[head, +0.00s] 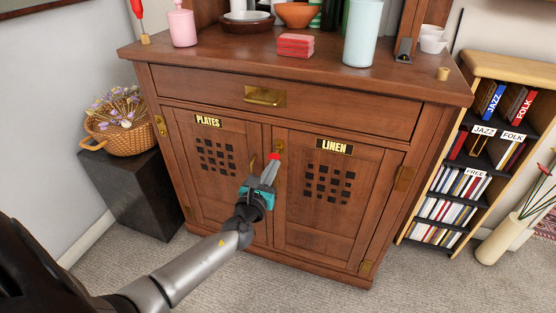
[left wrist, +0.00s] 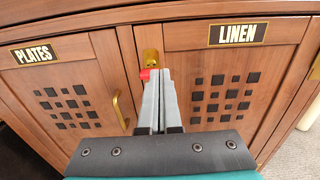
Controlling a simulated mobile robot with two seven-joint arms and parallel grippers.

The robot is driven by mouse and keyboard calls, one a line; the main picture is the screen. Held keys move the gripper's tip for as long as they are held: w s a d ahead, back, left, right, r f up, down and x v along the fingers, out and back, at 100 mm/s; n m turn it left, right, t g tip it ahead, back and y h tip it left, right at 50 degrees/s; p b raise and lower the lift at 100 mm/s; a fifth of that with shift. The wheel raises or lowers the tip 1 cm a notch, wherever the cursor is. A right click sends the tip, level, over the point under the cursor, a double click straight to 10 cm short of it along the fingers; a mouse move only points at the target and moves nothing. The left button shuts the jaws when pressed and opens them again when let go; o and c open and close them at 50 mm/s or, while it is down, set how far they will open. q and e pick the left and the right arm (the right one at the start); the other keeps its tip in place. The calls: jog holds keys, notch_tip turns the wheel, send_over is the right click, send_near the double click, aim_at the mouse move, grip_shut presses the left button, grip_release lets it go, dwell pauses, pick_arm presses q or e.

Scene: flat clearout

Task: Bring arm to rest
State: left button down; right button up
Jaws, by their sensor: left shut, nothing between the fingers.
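My left gripper (head: 272,168) is shut and empty. Its arm comes in from the lower left, and its fingertips are in front of the sideboard (head: 230,115), at the inner upper edge of the LINEN door (head: 333,195). In the left wrist view the gripper (left wrist: 156,78) covers part of the brass plate (left wrist: 150,57) there; whether the fingertips touch it I cannot tell. A small red piece shows at the fingertips. The PLATES door (head: 215,160) is on the left, with a brass handle (left wrist: 120,110). Both doors look closed. My right gripper is not in view.
A drawer with a brass pull (head: 265,96) is above the doors. A basket (head: 120,133) on a black stand is at left, a bookshelf (head: 505,66) at right.

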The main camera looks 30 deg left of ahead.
pick_arm(q)
jog(key=p+v, duration=0.1)
jog(key=v, duration=0.5)
jog(key=shift+s, duration=0.25)
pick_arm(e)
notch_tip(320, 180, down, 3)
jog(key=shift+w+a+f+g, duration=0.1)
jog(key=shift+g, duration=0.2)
